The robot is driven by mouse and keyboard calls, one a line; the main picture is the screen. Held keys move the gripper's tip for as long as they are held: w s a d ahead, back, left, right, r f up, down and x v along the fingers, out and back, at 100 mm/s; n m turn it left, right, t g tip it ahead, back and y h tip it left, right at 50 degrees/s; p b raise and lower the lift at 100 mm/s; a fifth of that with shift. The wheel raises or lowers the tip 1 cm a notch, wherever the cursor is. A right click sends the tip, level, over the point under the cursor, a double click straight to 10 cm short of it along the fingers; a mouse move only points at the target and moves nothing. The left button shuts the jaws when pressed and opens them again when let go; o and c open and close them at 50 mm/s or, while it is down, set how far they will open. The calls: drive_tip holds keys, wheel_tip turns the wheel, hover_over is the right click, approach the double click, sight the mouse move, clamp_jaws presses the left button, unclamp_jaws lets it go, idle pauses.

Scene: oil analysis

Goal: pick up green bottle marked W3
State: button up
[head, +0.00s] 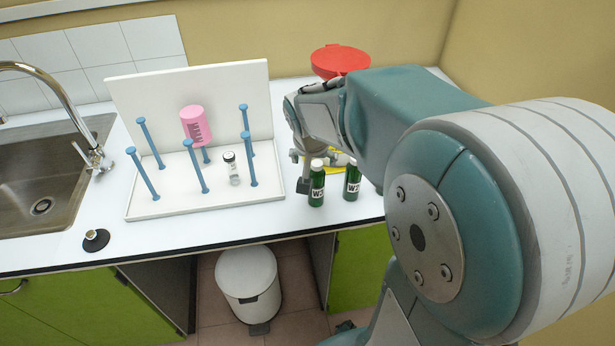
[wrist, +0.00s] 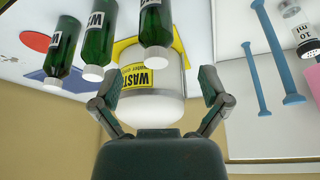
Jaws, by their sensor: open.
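Two green bottles with white caps stand on the counter in the head view. The left green bottle (head: 317,186) has a label that seems to read W3; the right green bottle (head: 352,181) has a W label whose digit I cannot make out surely. The upside-down wrist view shows three green bottles: one at the top middle (wrist: 155,22), one left of it (wrist: 97,40) and one farther left (wrist: 62,55). Their digits are not readable there. My gripper (wrist: 162,82) is open, with nothing between its fingers. In the head view it is beside the left bottle, partly hidden by my arm.
A white rack (head: 150,208) with blue pegs, a pink cylinder (head: 195,125) and a small vial (head: 231,168) stands left of the bottles. A waste container (wrist: 150,95) is behind them. A red lid (head: 340,60) is at the back. A sink (head: 45,185) is far left.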

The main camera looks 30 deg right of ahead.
sight(317, 172)
drive_tip(key=shift+x, duration=0.95)
drive_tip(key=x, duration=0.5)
drive_tip(key=shift+w+d+f, duration=0.1)
drive_tip(key=shift+w+d, duration=0.05)
drive_tip(key=shift+d, duration=0.25)
clamp_jaws()
